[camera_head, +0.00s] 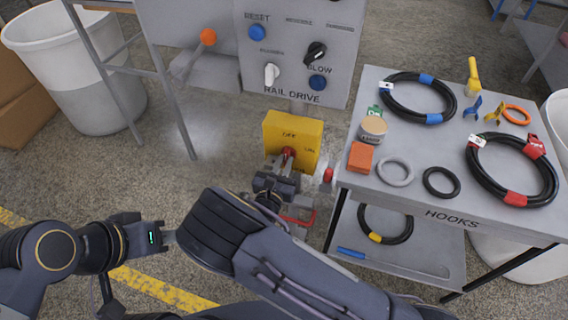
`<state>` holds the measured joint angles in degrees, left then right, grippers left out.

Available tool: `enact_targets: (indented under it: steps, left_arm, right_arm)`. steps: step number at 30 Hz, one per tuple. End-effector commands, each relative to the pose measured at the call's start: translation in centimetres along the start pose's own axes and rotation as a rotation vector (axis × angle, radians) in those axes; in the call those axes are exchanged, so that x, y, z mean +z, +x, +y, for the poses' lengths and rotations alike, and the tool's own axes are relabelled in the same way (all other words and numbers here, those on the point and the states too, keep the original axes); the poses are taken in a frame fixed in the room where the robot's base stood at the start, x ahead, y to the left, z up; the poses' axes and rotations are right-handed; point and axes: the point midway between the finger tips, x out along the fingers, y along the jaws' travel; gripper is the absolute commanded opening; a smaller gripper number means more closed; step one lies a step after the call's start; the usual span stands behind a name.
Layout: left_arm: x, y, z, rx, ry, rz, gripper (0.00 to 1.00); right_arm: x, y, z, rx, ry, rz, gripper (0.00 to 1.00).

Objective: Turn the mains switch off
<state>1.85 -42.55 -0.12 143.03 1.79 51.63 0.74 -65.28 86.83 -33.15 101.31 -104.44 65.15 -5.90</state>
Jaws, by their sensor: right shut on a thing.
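The mains switch is a yellow box (305,129) below the grey panel, with OFF marked near its top middle and ON at its right. Its red handle (289,153) shows at the lower front of the box. My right gripper (286,165) is shut on this handle, and its fingers and wrist hide much of it. I cannot tell exactly which way the handle points. My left gripper (168,238) is at the lower left, well away from the switch. Its end is partly covered by my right arm, so its jaws do not show clearly.
A grey control panel (285,60) with knobs and an orange-knobbed lever (208,37) stand behind. Right of the switch are a red-capped part (328,175) and a grey table (410,158) with hose coils, rings and hooks. A white bin (70,65) stands far left.

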Motion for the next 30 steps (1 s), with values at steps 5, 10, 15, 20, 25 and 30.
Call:
enact_targets:
  steps: [5,10,15,20,25,30]
  left_arm:
    - [0.0,0.0,0.0,0.000,0.000,0.000,0.36]
    - [0.0,0.0,0.0,0.000,0.000,0.000,0.36]
    - [0.0,0.0,0.0,0.000,0.000,0.000,0.36]
    - [0.1,0.2,-0.1,0.000,0.000,0.000,0.36]
    - [0.3,0.5,-0.2,0.000,0.000,0.000,0.36]
    - [0.4,0.8,-0.3,0.000,0.000,0.000,0.36]
  right_arm:
    - [-0.1,-0.1,0.0,0.001,-0.003,0.003,0.24]
    - [-0.1,0.0,0.0,0.001,-0.002,0.001,0.35]
    - [0.0,-0.1,0.0,0.001,-0.001,0.001,0.35]
    - [-0.1,-1.4,0.0,0.001,0.000,0.002,0.35]
    - [-0.1,-4.4,0.1,0.004,0.000,0.002,0.35]
    - [-0.2,-6.8,0.1,0.003,-0.001,0.002,0.35]
